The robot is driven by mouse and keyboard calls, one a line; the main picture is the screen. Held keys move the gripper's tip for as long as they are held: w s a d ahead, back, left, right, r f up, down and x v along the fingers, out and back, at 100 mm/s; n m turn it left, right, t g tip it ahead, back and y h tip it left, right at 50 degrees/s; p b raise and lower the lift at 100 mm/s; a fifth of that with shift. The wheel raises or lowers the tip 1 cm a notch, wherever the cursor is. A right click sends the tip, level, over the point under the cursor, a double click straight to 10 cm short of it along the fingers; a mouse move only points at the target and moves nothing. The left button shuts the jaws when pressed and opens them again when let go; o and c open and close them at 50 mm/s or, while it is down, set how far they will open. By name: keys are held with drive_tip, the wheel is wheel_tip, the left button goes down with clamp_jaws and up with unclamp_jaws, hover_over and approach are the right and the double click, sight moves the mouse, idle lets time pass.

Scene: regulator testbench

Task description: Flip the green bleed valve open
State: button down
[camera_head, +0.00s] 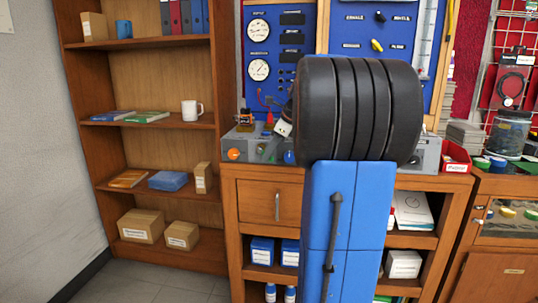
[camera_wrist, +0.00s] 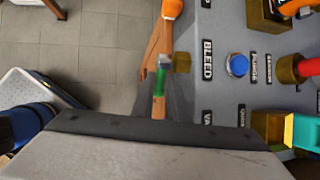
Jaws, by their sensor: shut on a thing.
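The green bleed valve lever (camera_wrist: 161,78) shows in the wrist view beside a brass fitting (camera_wrist: 182,62) and the "BLEED" label (camera_wrist: 207,60) on the grey bench panel. My gripper (camera_wrist: 165,98) comes up from the bottom of that view and is shut on the green lever. Its fingertips are dark and hard to make out against the panel edge. In the head view my arm hides much of the bench top, and a small green spot (camera_head: 262,148) shows on the grey box left of it.
In the wrist view an orange knob (camera_wrist: 172,9) is above the lever, and a blue button (camera_wrist: 237,65) and red knob (camera_wrist: 309,67) are to its right. A teal block (camera_wrist: 303,132) is at lower right. Shelves (camera_head: 152,115) stand left of the bench (camera_head: 256,172).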

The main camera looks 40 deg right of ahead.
drive_tip(key=shift+r, duration=0.1)
idle(0.3)
drive_tip(key=c, duration=2)
unclamp_jaws()
drive_tip(key=v, duration=1.7)
drive_tip(key=shift+w+a+r, duration=0.1)
drive_tip(key=shift+a+r, duration=0.1)
drive_tip(key=shift+r, duration=0.15)
